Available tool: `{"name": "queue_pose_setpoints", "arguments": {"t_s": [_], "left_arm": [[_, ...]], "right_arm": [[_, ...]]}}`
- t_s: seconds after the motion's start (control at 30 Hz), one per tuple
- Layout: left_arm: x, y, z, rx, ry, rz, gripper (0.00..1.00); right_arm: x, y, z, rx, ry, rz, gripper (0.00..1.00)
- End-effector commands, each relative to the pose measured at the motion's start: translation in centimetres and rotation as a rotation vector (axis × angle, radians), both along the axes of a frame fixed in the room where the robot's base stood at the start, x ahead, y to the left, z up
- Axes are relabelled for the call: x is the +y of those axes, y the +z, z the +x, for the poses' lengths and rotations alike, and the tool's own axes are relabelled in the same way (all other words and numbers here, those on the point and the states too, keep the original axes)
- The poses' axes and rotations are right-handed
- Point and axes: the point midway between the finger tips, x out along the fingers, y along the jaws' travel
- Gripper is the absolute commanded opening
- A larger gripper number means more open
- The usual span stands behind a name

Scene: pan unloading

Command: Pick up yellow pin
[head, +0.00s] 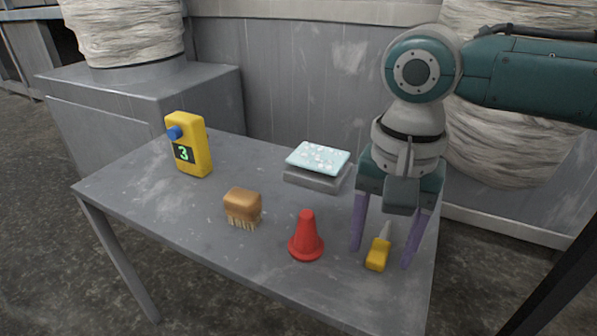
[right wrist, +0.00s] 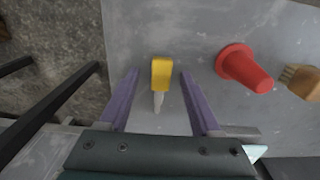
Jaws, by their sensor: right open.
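The yellow pin (head: 377,254) has a yellow block handle and a pale tapered shaft. It lies on the grey table near the front right. In the right wrist view the yellow pin (right wrist: 161,76) lies between and slightly beyond the two purple fingers. My right gripper (head: 383,256) is open and points down over the pin, with one finger on each side of it. The right gripper (right wrist: 158,74) holds nothing. My left gripper is not in view.
On the table (head: 150,200) a red cone (head: 306,238) stands just left of the pin. Further left are a brown brush (head: 242,206) and a yellow device (head: 189,145) showing 3. A pale sponge-like block (head: 318,158) rests on a grey base (head: 312,179) at the back.

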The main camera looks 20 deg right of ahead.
Motion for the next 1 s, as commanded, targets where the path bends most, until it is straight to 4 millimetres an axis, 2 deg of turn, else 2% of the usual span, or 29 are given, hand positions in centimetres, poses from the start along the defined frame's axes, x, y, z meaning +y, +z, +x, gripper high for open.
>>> {"name": "queue_pose_setpoints", "arguments": {"t_s": [0.13, 0.7, 1.0], "left_arm": [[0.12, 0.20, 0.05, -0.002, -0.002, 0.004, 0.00], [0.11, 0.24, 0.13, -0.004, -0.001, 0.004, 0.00], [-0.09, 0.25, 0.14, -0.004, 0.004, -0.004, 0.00]], "right_arm": [[-0.02, 0.20, 0.03, -0.001, 0.000, -0.001, 0.64], [-0.02, 0.20, 0.01, -0.001, 0.000, -0.001, 0.00], [-0.01, 0.20, 0.02, -0.001, 0.000, -0.001, 0.00]]}}
